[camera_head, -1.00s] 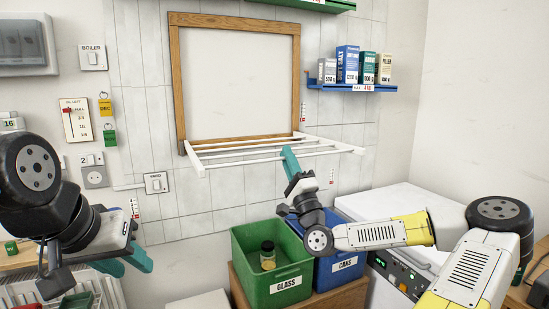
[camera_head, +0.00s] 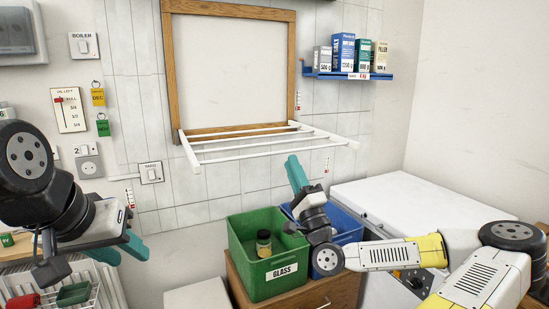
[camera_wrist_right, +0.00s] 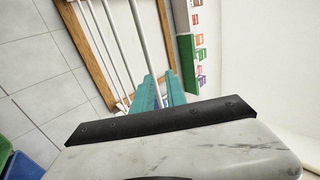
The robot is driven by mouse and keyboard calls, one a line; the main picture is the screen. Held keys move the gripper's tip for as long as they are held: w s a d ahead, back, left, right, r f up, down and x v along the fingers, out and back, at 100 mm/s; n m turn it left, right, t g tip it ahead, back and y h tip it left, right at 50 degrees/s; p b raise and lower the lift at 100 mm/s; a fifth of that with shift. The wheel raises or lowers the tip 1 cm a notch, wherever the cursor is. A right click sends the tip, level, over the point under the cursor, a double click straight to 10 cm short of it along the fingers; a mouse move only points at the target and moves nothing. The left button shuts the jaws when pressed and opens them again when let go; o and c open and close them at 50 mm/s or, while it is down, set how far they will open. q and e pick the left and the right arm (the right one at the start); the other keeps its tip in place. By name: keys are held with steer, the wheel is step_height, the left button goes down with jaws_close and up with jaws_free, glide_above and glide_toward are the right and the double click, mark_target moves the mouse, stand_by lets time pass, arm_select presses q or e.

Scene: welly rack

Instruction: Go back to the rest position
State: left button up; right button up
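My right gripper (camera_head: 293,165) has teal fingers pointing up, above the bins and below the white rack, apart from both.
A white slatted rack (camera_head: 260,155) juts from the wooden frame (camera_head: 230,132). A green GLASS bin (camera_head: 260,283) holds a jar (camera_head: 264,243), beside a blue bin (camera_head: 349,226). A white appliance (camera_head: 420,205) stands at right. A blue shelf (camera_head: 345,75) carries several boxes.

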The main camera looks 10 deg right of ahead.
steer(key=shift+s+f, duration=0.15)
steer(key=shift+f, duration=0.05)
steer(key=s+d+r+n+g+y, duration=0.2)
steer(key=s+d+r+n+g, duration=0.2)
steer(key=s+r+n+g, duration=0.55)
steer(key=s+a+f+n+g+h, duration=0.4)
steer(key=s+a+f+n+g, duration=0.3)
steer(key=s+a+f+g, duration=0.3)
step_height(320, 180, down, 3)
steer(key=shift+s+a+h, duration=0.4)
steer(key=shift+s+a, duration=0.55)
steer(key=shift+s, duration=0.25)
